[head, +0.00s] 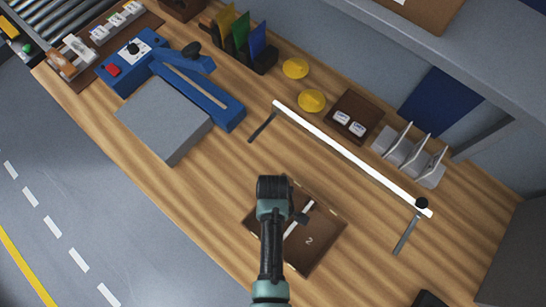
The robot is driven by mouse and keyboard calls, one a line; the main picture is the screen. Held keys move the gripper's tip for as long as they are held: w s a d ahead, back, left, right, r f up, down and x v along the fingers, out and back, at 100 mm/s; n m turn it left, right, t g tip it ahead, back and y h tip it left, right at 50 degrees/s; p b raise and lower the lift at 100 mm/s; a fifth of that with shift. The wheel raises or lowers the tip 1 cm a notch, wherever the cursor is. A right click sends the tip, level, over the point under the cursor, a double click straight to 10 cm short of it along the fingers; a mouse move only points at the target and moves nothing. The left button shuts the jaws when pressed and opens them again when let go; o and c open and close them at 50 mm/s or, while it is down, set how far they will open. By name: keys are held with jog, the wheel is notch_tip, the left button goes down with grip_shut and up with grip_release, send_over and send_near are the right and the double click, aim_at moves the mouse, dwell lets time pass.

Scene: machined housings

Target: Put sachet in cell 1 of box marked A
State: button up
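My gripper (300,217) is over a shallow brown box (325,248) on the wooden bench. The box has a pale divider and a "2" in its lower right cell. My arm covers much of its left part, and I see no letter A. I cannot tell whether my fingers are open or shut, or whether they hold anything. No thing is clearly a sachet. Two small white pieces (349,123) with dark marks lie on a dark brown tray (352,105) behind the bar. Several small white packs (115,24) stand at the far left.
A bright white bar (345,155) on dark legs crosses the bench behind the box. A blue device (190,78) and grey block (165,120) stand left. Two yellow domes (311,100) and a white rack (410,155) are behind.

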jog(key=shift+f, duration=0.2)
jog(key=o, duration=1.3)
jog(key=shift+o, duration=0.2)
jog(key=shift+r, duration=0.1)
